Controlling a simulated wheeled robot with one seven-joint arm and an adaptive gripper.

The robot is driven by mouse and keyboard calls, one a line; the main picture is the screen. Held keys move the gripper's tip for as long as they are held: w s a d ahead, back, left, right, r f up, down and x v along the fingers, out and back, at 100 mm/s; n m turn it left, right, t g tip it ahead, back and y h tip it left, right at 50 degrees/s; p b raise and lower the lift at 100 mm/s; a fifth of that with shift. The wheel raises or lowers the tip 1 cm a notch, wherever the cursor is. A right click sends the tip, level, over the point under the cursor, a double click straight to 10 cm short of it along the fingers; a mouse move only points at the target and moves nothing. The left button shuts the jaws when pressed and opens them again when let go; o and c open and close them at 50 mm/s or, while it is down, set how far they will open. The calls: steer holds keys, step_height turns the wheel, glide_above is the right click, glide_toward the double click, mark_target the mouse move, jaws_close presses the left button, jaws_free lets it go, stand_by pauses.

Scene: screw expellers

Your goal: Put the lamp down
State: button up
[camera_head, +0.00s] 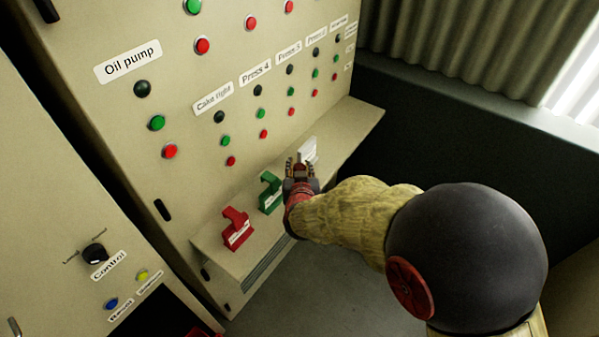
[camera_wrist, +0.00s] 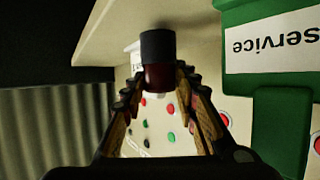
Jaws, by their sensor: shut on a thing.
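The lamp (camera_wrist: 158,52) shows in the wrist view as a small cylinder with a dark grey end and a dark red body. My gripper (camera_wrist: 158,78) is shut on it, with a finger on each side. In the head view my gripper (camera_head: 300,173) is over the ledge (camera_head: 347,124) of the control cabinet, between the green tag and the white tag. The lamp cannot be made out clearly there. I cannot tell whether it touches the ledge.
A red tag (camera_head: 236,232) and a green tag (camera_head: 270,194) stand on the ledge, left of my gripper. The green one is close by in the wrist view (camera_wrist: 280,125). A white tag (camera_head: 308,150) is just behind my gripper. The ledge's right end is bare.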

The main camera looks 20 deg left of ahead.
steer(key=shift+f, duration=0.3)
steer(key=shift+f, duration=0.15)
steer(key=o, duration=0.9)
steer(key=shift+s+r, duration=0.15)
steer(key=shift+r, duration=0.15)
steer(key=p+v, duration=0.3)
steer(key=v, duration=0.8)
steer(key=shift+s+p, duration=0.35)
steer(key=shift+p, duration=0.05)
